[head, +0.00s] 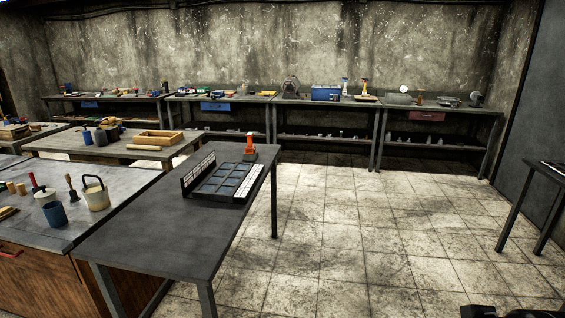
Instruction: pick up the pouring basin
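I cannot make out with certainty which object is the pouring basin. Small metallic bowl-like items (447,102) sit on the far right bench, too small to identify. Only a dark piece, probably my gripper (490,312), shows at the bottom right edge. It is mostly cut off, so its fingers and anything in them are hidden. It is over the floor, apart from every bench.
A dark table (140,235) with a compartment tray (228,198) and an orange tool (250,145) stands in front. A cream bucket (96,195) and blue cup (54,214) are on the left bench. Tiled floor (350,230) is open; a small table (540,178) stands right.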

